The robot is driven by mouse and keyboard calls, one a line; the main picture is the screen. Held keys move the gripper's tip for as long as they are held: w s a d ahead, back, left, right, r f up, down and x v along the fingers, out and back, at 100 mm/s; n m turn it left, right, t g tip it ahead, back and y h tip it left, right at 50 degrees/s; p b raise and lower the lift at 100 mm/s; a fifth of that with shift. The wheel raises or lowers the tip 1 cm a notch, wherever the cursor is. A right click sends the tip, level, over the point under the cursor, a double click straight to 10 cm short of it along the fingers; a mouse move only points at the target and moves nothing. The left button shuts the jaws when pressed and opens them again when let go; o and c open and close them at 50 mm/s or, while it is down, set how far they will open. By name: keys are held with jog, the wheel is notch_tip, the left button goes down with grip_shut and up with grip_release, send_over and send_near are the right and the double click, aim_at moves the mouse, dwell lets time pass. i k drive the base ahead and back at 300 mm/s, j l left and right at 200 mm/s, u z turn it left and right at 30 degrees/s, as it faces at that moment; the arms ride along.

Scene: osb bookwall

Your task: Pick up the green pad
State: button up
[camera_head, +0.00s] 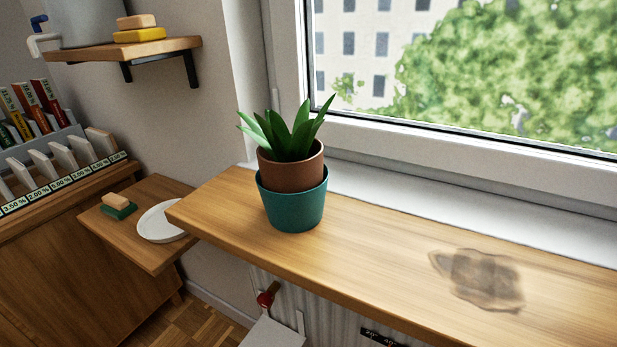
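A dark green pad (119,211) lies on a low wooden side table at the left, close to the table's far-left part. A small tan block (116,200) rests on top of it and covers part of its upper face. My gripper does not show in this view, so its distance from the pad and its opening cannot be seen.
A white plate (162,222) lies right of the pad on the small table (150,259). A wooden sill board (375,262) holds a plant in a teal pot (293,208). A bracketed shelf (160,48) and a card rack (62,160) stand at left.

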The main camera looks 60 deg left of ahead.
aim_at(114, 206)
jog(key=u, duration=2.9)
